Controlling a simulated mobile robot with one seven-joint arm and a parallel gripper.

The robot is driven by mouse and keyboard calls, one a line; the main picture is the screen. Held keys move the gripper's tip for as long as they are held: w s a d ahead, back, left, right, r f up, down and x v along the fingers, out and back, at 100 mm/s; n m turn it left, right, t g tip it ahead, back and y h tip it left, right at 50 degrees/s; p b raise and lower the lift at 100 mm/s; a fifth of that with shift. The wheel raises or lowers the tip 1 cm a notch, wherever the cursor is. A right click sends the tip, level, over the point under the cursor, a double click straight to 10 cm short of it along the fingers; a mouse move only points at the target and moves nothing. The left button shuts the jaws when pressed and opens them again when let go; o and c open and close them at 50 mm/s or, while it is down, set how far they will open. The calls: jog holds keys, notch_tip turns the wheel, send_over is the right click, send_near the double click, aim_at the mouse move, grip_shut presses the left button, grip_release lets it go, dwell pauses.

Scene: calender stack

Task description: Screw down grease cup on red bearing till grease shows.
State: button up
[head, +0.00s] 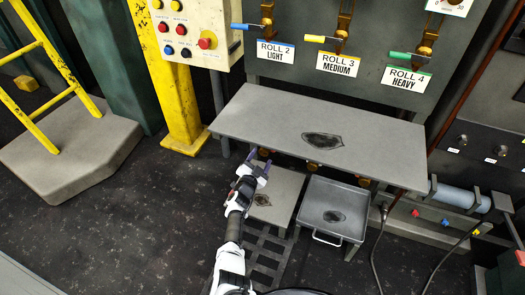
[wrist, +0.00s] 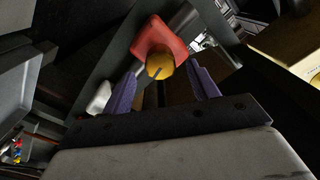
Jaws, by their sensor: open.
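The red bearing (wrist: 165,38) shows at the top middle of the wrist view. A round brass grease cup (wrist: 160,64) with a dark slot-like mark sits at its near end. My gripper (wrist: 164,72) is open, with one purple finger on each side of the cup and gaps to both. I cannot tell how far the fingertips reach along it. No grease is visible around the cup. In the head view my gripper (head: 259,172) is at the front left edge of the grey shelf (head: 235,112). The red bearing is hidden there.
Brass knobs (head: 312,166) show beneath the shelf. Below stand a low grey plate (head: 285,185) and a handled tray (head: 335,190), both with dark stains. A white part (wrist: 98,100) is left of the fingers. A yellow post (head: 165,75) stands left; dark floor is open in front.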

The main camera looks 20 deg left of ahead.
jog(key=s+p, duration=0.7)
jog(key=s, duration=0.3)
jog(key=shift+s+p, duration=0.2)
jog(key=shift+p, duration=0.15)
jog(key=shift+f, duration=0.1)
jog(key=shift+a, duration=0.1)
